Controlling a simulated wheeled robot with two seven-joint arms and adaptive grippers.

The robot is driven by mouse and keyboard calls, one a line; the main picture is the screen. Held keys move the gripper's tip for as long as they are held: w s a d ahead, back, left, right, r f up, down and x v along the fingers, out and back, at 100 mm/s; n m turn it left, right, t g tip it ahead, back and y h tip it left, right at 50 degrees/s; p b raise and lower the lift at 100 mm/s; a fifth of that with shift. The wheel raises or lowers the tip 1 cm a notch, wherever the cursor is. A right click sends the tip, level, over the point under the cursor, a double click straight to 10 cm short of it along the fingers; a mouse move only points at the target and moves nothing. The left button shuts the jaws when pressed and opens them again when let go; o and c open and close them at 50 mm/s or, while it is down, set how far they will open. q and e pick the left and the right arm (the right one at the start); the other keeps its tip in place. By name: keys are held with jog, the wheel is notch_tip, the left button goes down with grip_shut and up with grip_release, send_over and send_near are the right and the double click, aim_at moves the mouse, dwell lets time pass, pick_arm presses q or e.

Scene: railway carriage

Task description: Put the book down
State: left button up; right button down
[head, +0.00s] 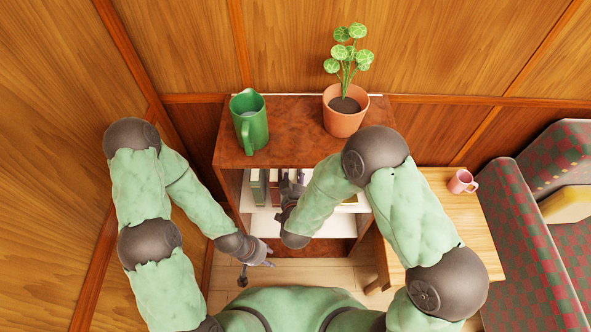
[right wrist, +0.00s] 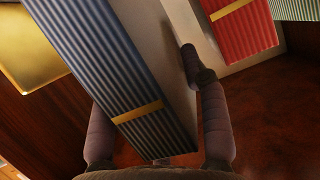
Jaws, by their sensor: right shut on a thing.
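A blue ribbed book (right wrist: 112,62) with a yellow band is between the two fingers of my right gripper (right wrist: 150,115) in the right wrist view; the gripper is shut on it. In the head view my right gripper (head: 291,192) is at the shelf opening, partly hidden by my own forearm, and I cannot pick out the held book clearly. The bookcase (head: 228,152) has a white inner shelf (head: 262,222) with several books (head: 258,188) upright at its left. My left gripper (head: 257,265) is open and empty, low in front of the bookcase.
A green jug (head: 250,128) and a potted plant (head: 344,118) stand on the bookcase top. A red ribbed book (right wrist: 240,32) is beyond the right finger in the right wrist view. A wooden table (head: 465,215) with a pink mug (head: 462,182) and a checkered seat (head: 520,220) are at right.

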jog(key=x, duration=0.1)
jog(key=b+x, duration=0.1)
jog(key=x, duration=0.1)
jog(key=b+x, duration=0.1)
jog(key=shift+w+r, duration=0.15)
jog(key=shift+w, duration=0.25)
jog(key=c, duration=0.9)
grip_release()
jog(key=shift+f, duration=0.2)
jog(key=shift+r, duration=0.15)
